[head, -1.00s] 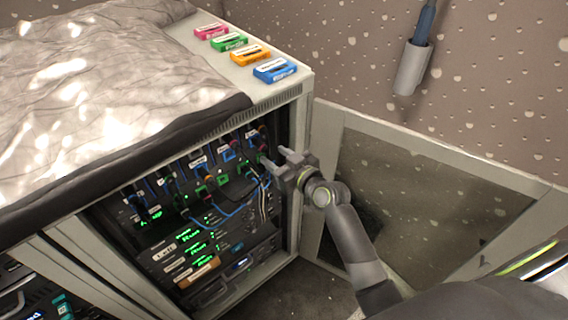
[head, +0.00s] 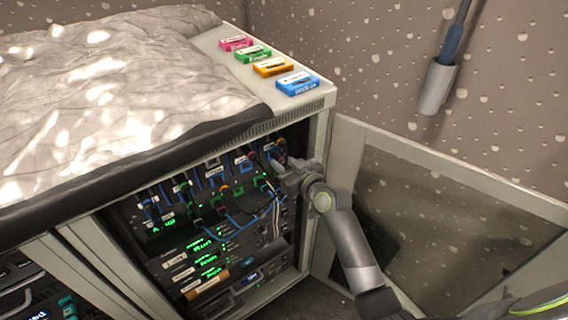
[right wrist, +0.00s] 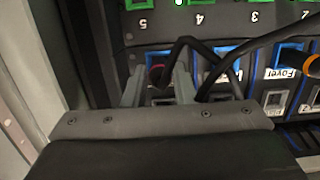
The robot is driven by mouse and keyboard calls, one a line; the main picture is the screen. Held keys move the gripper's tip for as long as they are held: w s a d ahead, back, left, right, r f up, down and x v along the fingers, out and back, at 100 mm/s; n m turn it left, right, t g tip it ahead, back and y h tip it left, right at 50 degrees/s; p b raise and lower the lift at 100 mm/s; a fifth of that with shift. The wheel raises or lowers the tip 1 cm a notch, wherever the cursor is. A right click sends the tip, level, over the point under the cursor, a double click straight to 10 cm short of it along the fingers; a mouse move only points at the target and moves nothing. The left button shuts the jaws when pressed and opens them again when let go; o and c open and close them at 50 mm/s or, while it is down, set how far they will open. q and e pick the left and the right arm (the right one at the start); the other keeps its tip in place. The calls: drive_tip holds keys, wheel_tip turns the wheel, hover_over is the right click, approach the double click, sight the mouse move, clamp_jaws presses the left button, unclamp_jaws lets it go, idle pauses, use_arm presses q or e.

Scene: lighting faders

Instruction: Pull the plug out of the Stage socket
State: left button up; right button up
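The rack's patch panel (head: 214,172) has a row of labelled sockets with plugs and cables; I cannot read a Stage label. My right gripper (head: 280,176) is at the panel's right end. In the right wrist view its two fingers (right wrist: 158,88) stand apart on either side of a dark red plug (right wrist: 156,72) with a black cable, in a blue-framed socket. I see no clear contact with the plug. The label by that socket is hidden behind the gripper. My left gripper is not in view.
Several cables hang in front of the panel. A glazed door (head: 440,215) stands open at the right. Coloured cassettes, one blue (head: 297,83), lie on the cabinet top beside a crumpled cover (head: 100,90). A wall holder (head: 437,88) holds a blue-handled tool.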

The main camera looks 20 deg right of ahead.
sight(284, 165)
clamp_jaws()
drive_tip(key=shift+s, duration=0.1)
drive_tip(key=shift+f+v, duration=0.2)
drive_tip(key=shift+v, duration=0.9)
drive_tip(key=shift+f+v, duration=0.2)
drive_tip(key=shift+v, duration=0.9)
drive_tip(key=shift+s, duration=0.1)
